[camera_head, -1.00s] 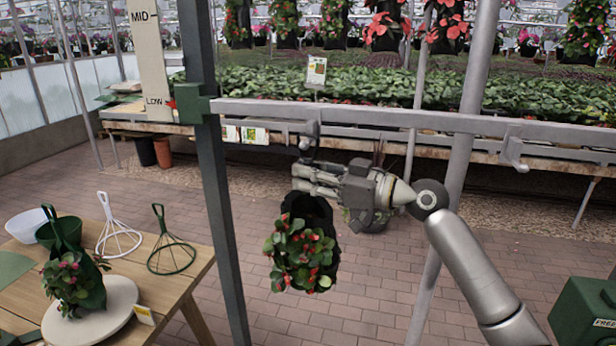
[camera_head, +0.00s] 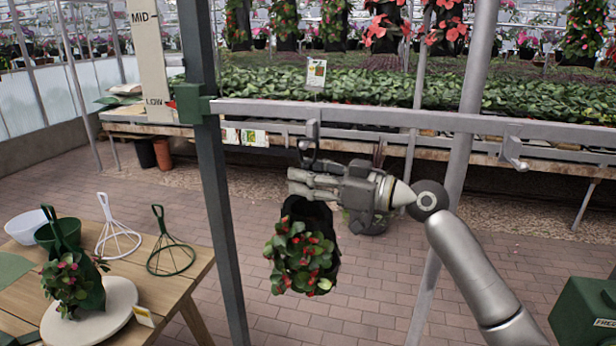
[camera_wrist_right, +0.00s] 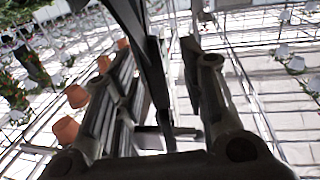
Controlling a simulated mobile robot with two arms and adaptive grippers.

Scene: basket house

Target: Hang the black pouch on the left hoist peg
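The black pouch (camera_head: 318,214), filled with leaves and red flowers, hangs upright below the left hoist peg (camera_head: 313,131) on the grey rail. A dark strap loop (camera_head: 304,158) shows just under the peg; I cannot tell whether it is seated over the peg. My right gripper (camera_head: 292,182) is at the strap, between peg and pouch. In the right wrist view the fingers (camera_wrist_right: 158,95) stand apart, with a dark strap (camera_wrist_right: 152,65) running between them. My left gripper is not in view.
A green post (camera_head: 215,160) stands left of the peg. A second peg (camera_head: 514,152) is on the rail at right, with a grey pole (camera_head: 462,180) between. A wooden table (camera_head: 185,270) holds a planted pouch (camera_head: 75,285), bowls and wire hangers. A green box (camera_head: 585,305) is at lower right.

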